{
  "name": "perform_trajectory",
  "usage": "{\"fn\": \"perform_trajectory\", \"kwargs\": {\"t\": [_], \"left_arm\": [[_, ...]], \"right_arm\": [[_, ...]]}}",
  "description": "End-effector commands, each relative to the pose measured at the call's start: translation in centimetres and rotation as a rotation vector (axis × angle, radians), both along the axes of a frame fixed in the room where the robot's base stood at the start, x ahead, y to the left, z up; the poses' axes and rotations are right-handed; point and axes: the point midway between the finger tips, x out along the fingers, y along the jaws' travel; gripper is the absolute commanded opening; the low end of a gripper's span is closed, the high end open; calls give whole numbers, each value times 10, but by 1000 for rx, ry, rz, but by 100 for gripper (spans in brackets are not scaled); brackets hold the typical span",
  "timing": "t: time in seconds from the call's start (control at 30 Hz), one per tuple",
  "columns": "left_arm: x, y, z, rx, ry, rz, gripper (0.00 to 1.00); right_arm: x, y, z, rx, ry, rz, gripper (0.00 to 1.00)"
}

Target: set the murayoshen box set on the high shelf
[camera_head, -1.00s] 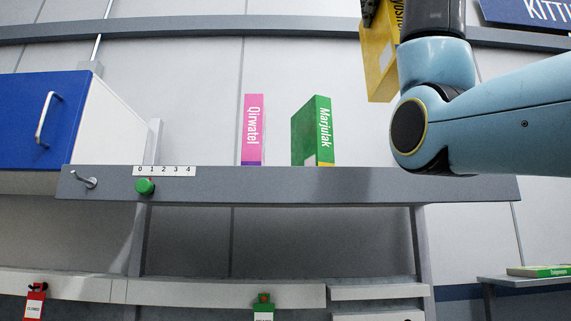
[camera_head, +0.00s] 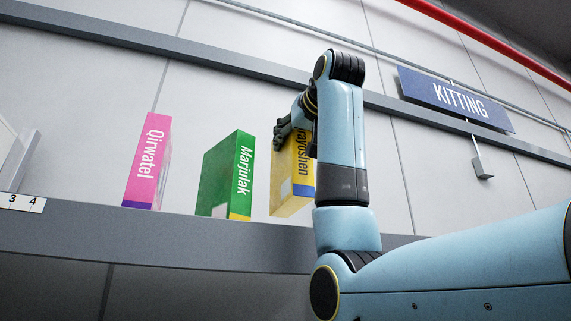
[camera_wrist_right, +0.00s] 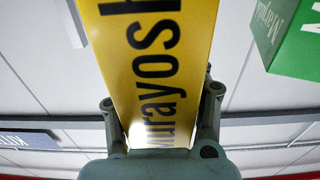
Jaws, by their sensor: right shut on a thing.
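The yellow Murayoshen box (camera_head: 290,185) is upright, to the right of the green Marjulak box on the high shelf (camera_head: 190,240). Its lower end is close to the shelf's top edge; I cannot tell whether it touches. My right gripper (camera_head: 288,128) is shut on its upper part, and my forearm hides part of its right side. In the right wrist view the yellow box (camera_wrist_right: 150,60) fills the middle between the two fingers (camera_wrist_right: 160,108). My left gripper is not in view.
The green Marjulak box (camera_head: 226,175) stands left of the yellow one with a narrow gap. The pink Qirwatel box (camera_head: 148,162) stands farther left. A blue KITTING sign (camera_head: 455,98) hangs at right. A white number strip (camera_head: 22,202) marks the shelf front.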

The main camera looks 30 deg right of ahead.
Motion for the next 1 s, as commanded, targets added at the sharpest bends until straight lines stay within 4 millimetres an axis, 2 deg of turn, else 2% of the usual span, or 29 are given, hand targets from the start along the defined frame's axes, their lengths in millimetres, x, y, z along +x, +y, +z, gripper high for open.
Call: {"fn": "perform_trajectory", "kwargs": {"t": [0.1, 0.23, 0.33, 0.5, 0.6, 0.93, 0.97, 1.0], "left_arm": [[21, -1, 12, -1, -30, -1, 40], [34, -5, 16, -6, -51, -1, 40], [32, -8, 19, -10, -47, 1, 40], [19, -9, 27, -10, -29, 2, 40], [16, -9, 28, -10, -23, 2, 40], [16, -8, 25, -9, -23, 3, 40], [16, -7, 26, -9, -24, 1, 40], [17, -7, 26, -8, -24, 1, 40]], "right_arm": [[18, -9, -9, -1, -1, -2, 0], [27, -13, -17, 0, -4, 1, 0], [29, -14, -25, -1, -4, 0, 0], [29, -14, -50, 0, -2, 0, 0], [28, -14, -57, -1, -5, 1, 0], [28, -14, -61, 0, -5, 1, 0], [29, -14, -62, 0, -3, 1, 45], [29, -14, -61, 1, -2, 1, 50]]}}
